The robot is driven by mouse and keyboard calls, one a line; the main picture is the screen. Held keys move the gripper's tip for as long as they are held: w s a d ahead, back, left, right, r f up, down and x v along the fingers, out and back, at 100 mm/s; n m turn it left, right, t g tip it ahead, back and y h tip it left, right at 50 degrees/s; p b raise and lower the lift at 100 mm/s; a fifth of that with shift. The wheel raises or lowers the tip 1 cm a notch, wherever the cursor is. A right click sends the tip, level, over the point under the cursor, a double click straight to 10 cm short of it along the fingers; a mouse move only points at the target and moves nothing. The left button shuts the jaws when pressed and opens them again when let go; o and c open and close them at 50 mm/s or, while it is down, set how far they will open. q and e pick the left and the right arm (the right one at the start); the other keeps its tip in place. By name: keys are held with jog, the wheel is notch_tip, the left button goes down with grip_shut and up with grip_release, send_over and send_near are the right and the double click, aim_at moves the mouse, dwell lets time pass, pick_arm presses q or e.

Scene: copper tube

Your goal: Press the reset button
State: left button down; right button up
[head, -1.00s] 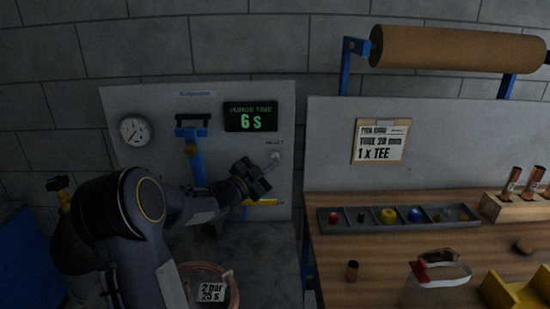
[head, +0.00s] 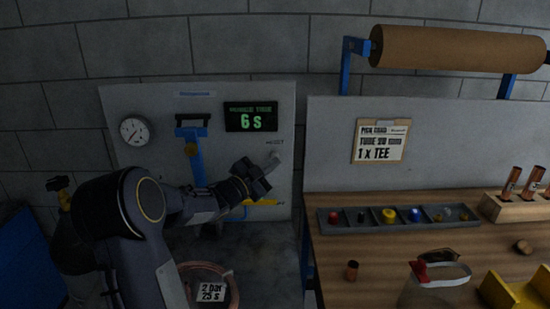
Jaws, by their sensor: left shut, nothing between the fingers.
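The grey reset button (head: 274,155) sits on the pale panel (head: 240,160), under a small label that appears to read RESET. The green display (head: 251,117) above it reads 6 s. My left gripper (head: 271,164) is shut and empty, its tip at or right by the button's lower edge. I cannot tell whether it touches or presses the button. The tip and button partly overlap in the dim light. My right gripper is not in view.
A pressure gauge (head: 135,131) and a blue lever fixture (head: 194,155) are on the panel. A copper coil (head: 235,290) with a "2 bar 25 s" tag (head: 211,292) lies below my left arm. A parts tray (head: 400,217) stands on the wooden bench (head: 390,270) at right.

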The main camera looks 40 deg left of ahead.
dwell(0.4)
pick_arm(q)
jog(key=shift+w+a, duration=0.3)
jog(key=shift+w, duration=0.05)
jog(key=shift+w+a, duration=0.35)
dwell(0.8)
jog(key=shift+s+d, duration=0.1)
jog(key=shift+d, duration=0.05)
jog(key=shift+s+d+b, duration=0.5)
jog(key=shift+s+b, duration=0.05)
jog(key=shift+s, duration=0.05)
jog(key=s+d+b, duration=0.1)
jog(key=s, duration=0.1)
jog(key=s+d+b, duration=0.1)
jog(key=s+d, duration=0.1)
jog(key=shift+d, duration=0.1)
dwell(0.5)
